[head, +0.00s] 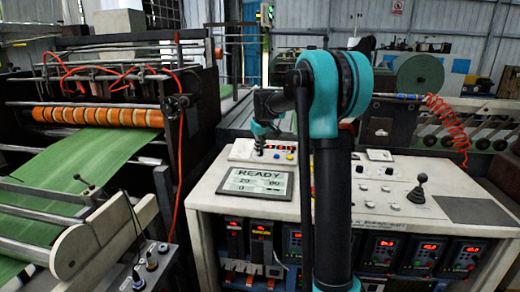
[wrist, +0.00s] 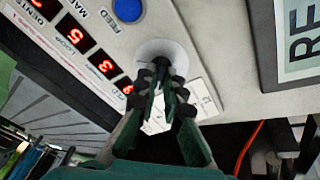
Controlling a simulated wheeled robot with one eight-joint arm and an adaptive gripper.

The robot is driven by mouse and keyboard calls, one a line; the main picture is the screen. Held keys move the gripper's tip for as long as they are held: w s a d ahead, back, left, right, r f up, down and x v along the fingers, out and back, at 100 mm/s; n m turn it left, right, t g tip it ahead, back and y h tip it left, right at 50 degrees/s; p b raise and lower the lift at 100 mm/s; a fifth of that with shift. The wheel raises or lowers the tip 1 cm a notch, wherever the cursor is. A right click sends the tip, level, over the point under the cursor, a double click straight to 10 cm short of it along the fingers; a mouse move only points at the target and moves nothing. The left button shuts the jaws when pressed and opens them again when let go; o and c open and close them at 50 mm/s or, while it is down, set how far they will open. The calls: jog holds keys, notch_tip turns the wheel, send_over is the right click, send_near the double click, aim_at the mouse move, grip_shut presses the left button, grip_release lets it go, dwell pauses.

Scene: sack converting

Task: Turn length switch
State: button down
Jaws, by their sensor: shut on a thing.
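The length switch appears to be a small dark knob (wrist: 161,63) on a round pale disc (wrist: 182,52), set in the console face in the wrist view. My gripper (wrist: 164,88) is shut on this knob, with its dark fingertips at the knob's sides. The fingers hide most of the knob, so I cannot tell which way it points. A white plate with small marks (wrist: 206,100) shows partly behind the fingers. In the head view, my gripper (head: 260,148) is low at the raised back panel of the console (head: 240,150), and the switch is hidden there.
The screen (head: 256,183) reads READY, with 20, 80 and 0 below. Red digit displays (wrist: 76,38) and a blue button (wrist: 128,10) are near the knob. A joystick (head: 417,190) stands at the console's right. Green sheet (head: 75,170) runs through the machine at left.

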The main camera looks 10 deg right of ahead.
jog(key=c, duration=1.6)
grip_release()
jog(key=shift+c, duration=0.2)
jog(key=v, duration=1.2)
jog(key=shift+c, duration=0.3)
grip_shut()
jog(key=shift+a, duration=0.1)
